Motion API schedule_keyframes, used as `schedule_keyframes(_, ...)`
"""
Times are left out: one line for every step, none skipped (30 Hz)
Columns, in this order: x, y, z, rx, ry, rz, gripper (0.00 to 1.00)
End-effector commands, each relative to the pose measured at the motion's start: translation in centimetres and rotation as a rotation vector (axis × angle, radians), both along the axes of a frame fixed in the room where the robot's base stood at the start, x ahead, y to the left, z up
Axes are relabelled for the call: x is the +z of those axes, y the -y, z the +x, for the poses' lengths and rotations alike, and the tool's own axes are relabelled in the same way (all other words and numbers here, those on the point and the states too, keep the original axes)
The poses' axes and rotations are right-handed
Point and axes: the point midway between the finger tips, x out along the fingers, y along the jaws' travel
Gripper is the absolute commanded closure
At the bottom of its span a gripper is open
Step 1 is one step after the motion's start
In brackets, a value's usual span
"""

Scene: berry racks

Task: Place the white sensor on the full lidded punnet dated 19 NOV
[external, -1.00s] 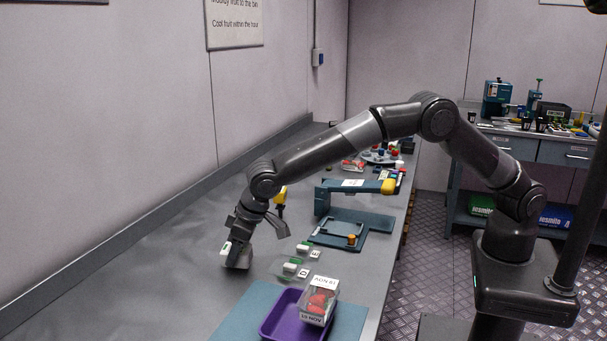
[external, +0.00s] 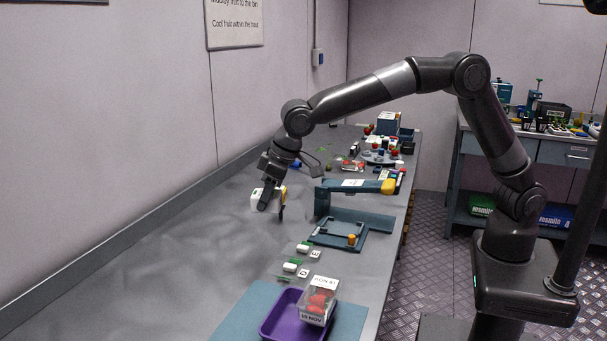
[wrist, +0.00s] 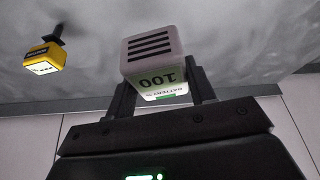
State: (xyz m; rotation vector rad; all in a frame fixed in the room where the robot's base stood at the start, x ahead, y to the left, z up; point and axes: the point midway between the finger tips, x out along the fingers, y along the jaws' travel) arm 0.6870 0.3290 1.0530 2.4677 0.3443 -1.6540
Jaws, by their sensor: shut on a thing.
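My gripper (external: 266,198) is shut on a white sensor (wrist: 158,62) and holds it above the bench. In the wrist view the sensor sits between the two fingers, showing dark slots and a label reading "BATTERY % 100". In the external view only a white part of it (external: 256,199) shows beside the fingers. A clear punnet (external: 318,301) of red berries, labelled 19 NOV, is at the right side of a purple tray (external: 268,329), well nearer the camera than my gripper. Whether the punnet stands fully inside the tray is unclear.
Small white devices with tags (external: 290,267) lie behind the tray. A teal stand (external: 345,187) with a yellow end is right of my gripper. A yellow device (wrist: 42,58) shows in the wrist view. The bench's left side is clear.

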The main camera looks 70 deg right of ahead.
Motion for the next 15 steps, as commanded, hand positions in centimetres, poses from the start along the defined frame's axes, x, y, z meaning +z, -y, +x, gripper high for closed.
schedule_keyframes(1.2,-1.6,-2.1,0.020,0.002,0.003,0.75)
schedule_keyframes(1.7,-2.4,-3.4,0.030,0.001,0.003,0.75)
schedule_keyframes(2.5,-3.3,-4.9,0.040,0.001,0.003,0.75)
schedule_keyframes(3.0,-4.0,-6.1,0.050,0.001,0.003,0.75)
schedule_keyframes(3.5,-4.6,-7.3,0.057,0.001,0.003,0.75)
schedule_keyframes(4.1,-5.3,-8.8,0.067,0.001,0.003,0.75)
schedule_keyframes(4.5,-5.8,-10.0,0.074,0.002,0.002,0.75)
schedule_keyframes(4.9,-6.1,-11.0,0.081,0.002,0.001,0.75)
schedule_keyframes(5.4,-6.7,-12.3,0.090,0.002,0.000,0.75)
schedule_keyframes(5.6,-6.9,-13.1,0.094,0.001,0.001,0.75)
schedule_keyframes(5.9,-7.2,-13.9,0.100,0.002,0.001,0.75)
schedule_keyframes(6.2,-7.5,-14.8,0.106,0.002,0.000,0.75)
schedule_keyframes(6.4,-7.7,-15.4,0.108,0.002,0.001,0.75)
schedule_keyframes(6.6,-7.8,-15.8,0.111,0.004,0.000,0.75)
schedule_keyframes(6.7,-8.0,-16.3,0.115,0.004,-0.001,0.75)
